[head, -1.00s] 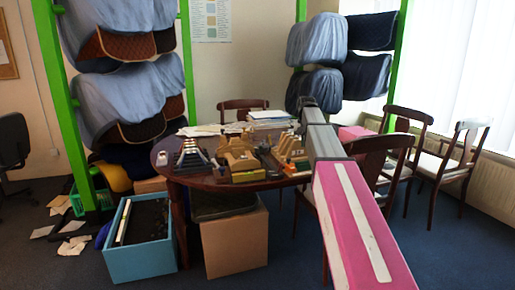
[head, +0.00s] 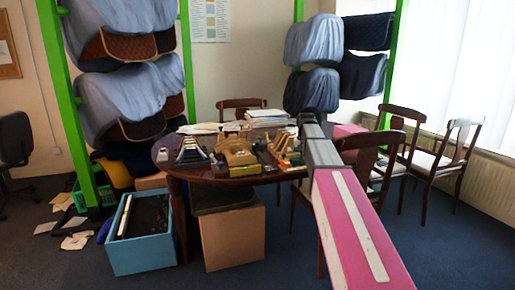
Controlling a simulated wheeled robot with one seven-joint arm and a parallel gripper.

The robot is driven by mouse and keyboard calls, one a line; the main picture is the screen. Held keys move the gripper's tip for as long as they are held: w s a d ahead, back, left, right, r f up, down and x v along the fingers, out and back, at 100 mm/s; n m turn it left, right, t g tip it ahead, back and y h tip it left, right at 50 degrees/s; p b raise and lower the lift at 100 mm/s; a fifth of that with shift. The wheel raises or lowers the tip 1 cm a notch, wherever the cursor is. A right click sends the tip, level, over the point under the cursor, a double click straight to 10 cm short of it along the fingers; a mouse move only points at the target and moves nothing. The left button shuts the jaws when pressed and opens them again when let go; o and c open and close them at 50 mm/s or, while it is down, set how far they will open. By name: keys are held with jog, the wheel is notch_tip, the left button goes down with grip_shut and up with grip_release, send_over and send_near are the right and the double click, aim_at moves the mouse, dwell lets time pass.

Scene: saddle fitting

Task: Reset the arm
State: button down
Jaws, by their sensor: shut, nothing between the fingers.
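My arm comes in from the lower right as a long pink link with a white stripe, then a grey section. My gripper (head: 307,119) is at the grey far end, over the right part of the round wooden table (head: 235,182) in the picture. It holds nothing that I can see, and its fingers are too small to make out. My arm hides part of the table's right side and of a chair behind it.
Small wooden and metal pieces (head: 238,155) and paper stacks (head: 267,118) lie on the table. A blue crate (head: 142,257) and a cardboard box (head: 233,240) stand in front. Chairs (head: 455,150) stand at right. Green racks (head: 185,60) hold covered saddles. Open floor lies at front left.

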jog(key=s+a+f+n, duration=0.2)
jog(key=s+f, duration=2.5)
jog(key=f, duration=0.2)
jog(key=shift+s+f, duration=0.25)
